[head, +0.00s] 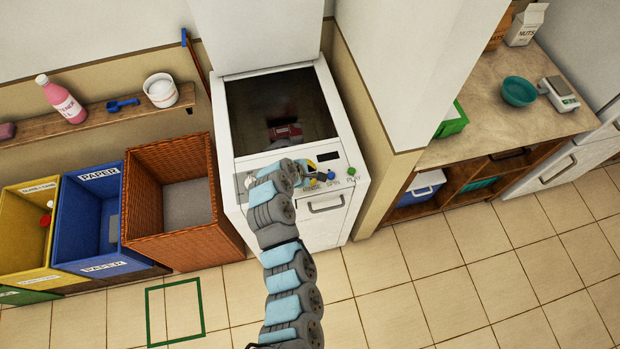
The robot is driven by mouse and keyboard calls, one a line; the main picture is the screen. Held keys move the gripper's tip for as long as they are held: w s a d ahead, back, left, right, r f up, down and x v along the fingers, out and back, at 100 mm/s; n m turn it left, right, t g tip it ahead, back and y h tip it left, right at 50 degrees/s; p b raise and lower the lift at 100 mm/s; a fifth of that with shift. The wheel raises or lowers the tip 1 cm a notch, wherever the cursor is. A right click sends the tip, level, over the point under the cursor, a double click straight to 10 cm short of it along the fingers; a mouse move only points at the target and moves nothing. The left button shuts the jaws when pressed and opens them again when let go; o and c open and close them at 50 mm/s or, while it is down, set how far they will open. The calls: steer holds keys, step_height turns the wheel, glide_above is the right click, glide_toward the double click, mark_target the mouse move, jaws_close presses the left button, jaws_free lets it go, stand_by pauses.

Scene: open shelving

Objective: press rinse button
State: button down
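A blue button (331,175) sits above "SPIN" and a green one (351,171) above "PLAY". The rinse button is hidden or cannot be made out. My gripper (308,171) is at the panel, left of the blue button. Its fingers are too small to read, and contact cannot be told.
A wicker basket (222,226), a blue paper bin (75,225) and a yellow bin (20,230) stand left of the machine. A wall shelf (120,112) is above them. A white wall column (395,70) and a counter (480,120) are to the right. The tiled floor in front is clear.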

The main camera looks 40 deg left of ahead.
steer(key=shift+f, duration=0.4)
stand_by(0.3)
steer(key=shift+r, duration=0.2)
steer(key=shift+r+p, duration=0.35)
steer(key=shift+r, duration=0.4)
steer(key=shift+r, duration=0.1)
steer(key=shift+r+p, duration=1.35)
steer(key=shift+r, duration=1)
